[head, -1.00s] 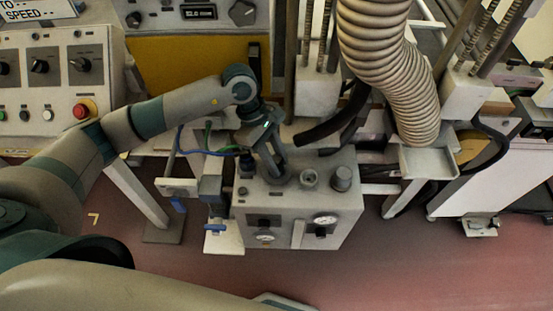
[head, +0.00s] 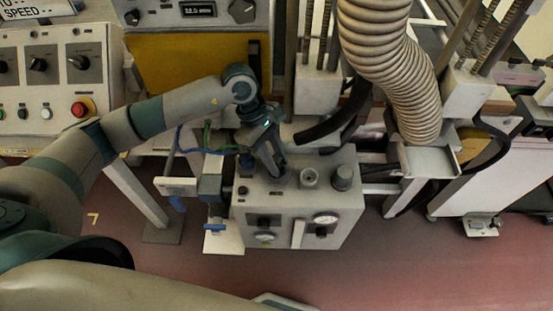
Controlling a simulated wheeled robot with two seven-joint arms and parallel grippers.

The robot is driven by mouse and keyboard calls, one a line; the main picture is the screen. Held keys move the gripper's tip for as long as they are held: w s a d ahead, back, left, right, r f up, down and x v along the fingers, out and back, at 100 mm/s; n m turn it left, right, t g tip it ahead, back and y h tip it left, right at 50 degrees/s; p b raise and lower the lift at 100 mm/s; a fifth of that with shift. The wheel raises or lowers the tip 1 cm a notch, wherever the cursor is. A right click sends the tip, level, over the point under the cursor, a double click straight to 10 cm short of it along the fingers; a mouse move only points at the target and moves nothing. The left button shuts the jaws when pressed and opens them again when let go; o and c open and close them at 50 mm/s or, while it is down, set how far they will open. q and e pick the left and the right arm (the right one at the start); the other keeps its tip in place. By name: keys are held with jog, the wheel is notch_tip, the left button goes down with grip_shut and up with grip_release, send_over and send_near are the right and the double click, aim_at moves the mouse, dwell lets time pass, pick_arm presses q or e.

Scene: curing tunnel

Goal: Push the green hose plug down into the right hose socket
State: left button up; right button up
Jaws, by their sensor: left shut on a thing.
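My left gripper (head: 275,172) points down at the top of the grey box (head: 279,208), left of the round fitting. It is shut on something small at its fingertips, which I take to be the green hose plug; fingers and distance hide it. A green hose (head: 208,136) curves behind my left wrist towards the gripper. The right hose socket lies hidden under the fingertips, so I cannot tell how deep the plug sits. My right gripper is out of view.
A round fitting (head: 309,178) and a dark knob (head: 342,177) stand right of the gripper on the box top. A thick black hose (head: 322,130) passes close behind. A ribbed duct (head: 393,66) hangs at the right. The floor in front is clear.

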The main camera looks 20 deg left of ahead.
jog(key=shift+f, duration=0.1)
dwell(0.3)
pick_arm(q)
jog(key=o, duration=1.2)
jog(key=shift+b+v, duration=0.4)
jog(key=shift+v, duration=0.35)
jog(key=b+v, duration=0.1)
jog(key=v, duration=0.3)
jog(key=shift+w+a, duration=0.1)
jog(key=shift+b+v, duration=1.65)
jog(key=shift+v, duration=4.25)
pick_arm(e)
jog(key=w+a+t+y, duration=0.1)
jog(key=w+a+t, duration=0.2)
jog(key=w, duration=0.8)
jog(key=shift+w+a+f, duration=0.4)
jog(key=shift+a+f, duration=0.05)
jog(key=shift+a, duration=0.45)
pick_arm(q)
jog(key=shift+f, duration=0.15)
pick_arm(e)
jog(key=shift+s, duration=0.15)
